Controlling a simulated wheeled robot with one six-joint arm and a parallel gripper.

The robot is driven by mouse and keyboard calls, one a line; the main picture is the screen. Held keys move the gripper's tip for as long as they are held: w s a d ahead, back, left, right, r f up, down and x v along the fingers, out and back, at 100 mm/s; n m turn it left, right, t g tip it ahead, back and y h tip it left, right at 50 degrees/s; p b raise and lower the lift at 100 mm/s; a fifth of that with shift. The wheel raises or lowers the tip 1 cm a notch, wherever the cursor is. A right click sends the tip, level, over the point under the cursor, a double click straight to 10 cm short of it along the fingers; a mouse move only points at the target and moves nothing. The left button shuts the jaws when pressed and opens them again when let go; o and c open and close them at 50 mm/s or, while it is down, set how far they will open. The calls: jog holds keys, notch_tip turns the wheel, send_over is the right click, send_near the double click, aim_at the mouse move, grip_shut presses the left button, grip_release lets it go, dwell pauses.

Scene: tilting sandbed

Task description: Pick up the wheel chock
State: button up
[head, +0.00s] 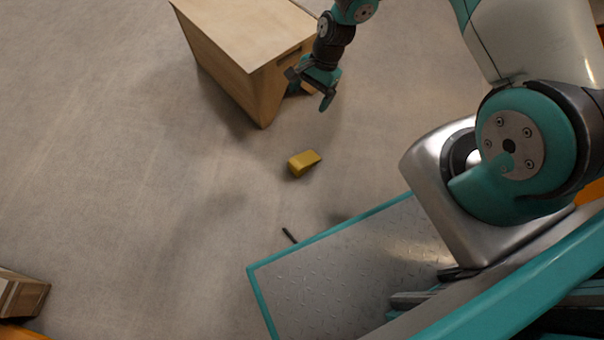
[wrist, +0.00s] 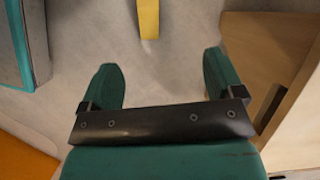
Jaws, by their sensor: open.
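The wheel chock is a small yellow block (head: 304,162) lying on the grey floor in the middle of the head view. In the wrist view, part of the yellow chock (wrist: 149,18) shows at the top edge, cut off by the frame. My gripper (head: 310,92) hangs beside the wooden box in the head view, above and apart from the chock. In the wrist view my gripper (wrist: 164,80) has its two teal fingers spread with nothing between them. The chock lies beyond the fingertips there.
A wooden box (head: 228,62) stands close by my gripper; its panel (wrist: 268,62) fills the wrist view's right side. A small dark rod (head: 289,235) lies near the teal-edged metal plate of my base. A carton (head: 20,297) sits at lower left. The floor left of the chock is clear.

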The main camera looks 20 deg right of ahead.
jog(key=m+b, duration=0.2)
jog(key=b, duration=0.1)
send_near(302, 160)
jog(key=b+x, duration=0.4)
jog(key=b, duration=0.2)
jog(key=shift+w+a+f, duration=0.1)
jog(key=shift+a+f, duration=0.1)
jog(key=shift+f, duration=0.05)
jog(key=shift+a+f, duration=0.2)
jog(key=shift+f, duration=0.2)
jog(key=b+x, duration=0.4)
jog(key=shift+d+f+b, duration=0.25)
jog(key=shift+f+b, duration=0.05)
jog(key=shift+f, duration=0.2)
jog(key=shift+s+a+f, duration=0.15)
jog(key=shift+s+f, duration=0.05)
jog(key=shift+r, duration=0.1)
jog(key=c, duration=1.2)
jog(key=shift+o, duration=0.2)
jog(key=shift+r, duration=0.1)
